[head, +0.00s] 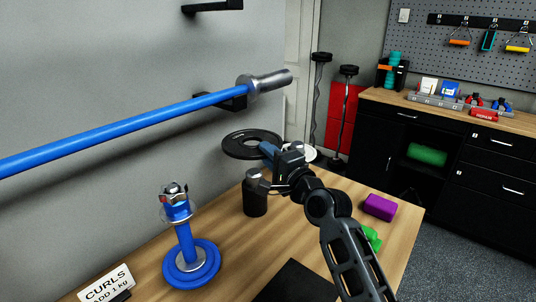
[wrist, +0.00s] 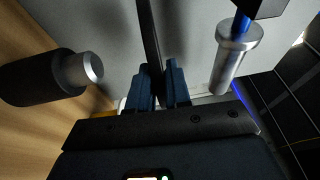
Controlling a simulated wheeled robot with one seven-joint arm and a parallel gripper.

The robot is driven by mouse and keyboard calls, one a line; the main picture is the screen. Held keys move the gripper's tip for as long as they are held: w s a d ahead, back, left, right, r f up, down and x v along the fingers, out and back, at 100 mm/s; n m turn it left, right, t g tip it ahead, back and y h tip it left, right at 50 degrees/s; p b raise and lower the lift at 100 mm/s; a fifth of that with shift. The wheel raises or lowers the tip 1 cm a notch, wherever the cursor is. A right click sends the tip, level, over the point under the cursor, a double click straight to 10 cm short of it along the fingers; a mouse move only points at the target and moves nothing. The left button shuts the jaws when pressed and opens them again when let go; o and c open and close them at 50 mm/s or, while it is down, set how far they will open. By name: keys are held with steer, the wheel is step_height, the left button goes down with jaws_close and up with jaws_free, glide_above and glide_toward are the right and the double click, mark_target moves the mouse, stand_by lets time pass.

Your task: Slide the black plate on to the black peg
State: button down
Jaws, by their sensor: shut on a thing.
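The black plate (head: 237,153) is a round disc with a centre hole, held roughly level in the air near the wall. My gripper (head: 268,150) is shut on its right edge. In the wrist view the plate (wrist: 150,35) shows edge-on as a dark strip between the blue fingertips of my gripper (wrist: 158,82). An upright black cylinder with a grey metal top (head: 255,200) stands on the table below the plate, apart from it. It also shows at the left in the wrist view (wrist: 45,78). I cannot tell for certain whether this is the black peg.
A blue post with a blue plate (head: 205,264) stands on the wooden table (head: 228,265), by a CURLS card (head: 106,284). A blue bar (head: 120,120) on wall brackets runs close above the held plate. A purple block (head: 379,207) lies at the right.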

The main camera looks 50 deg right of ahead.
steer(key=shift+s+r, duration=0.2)
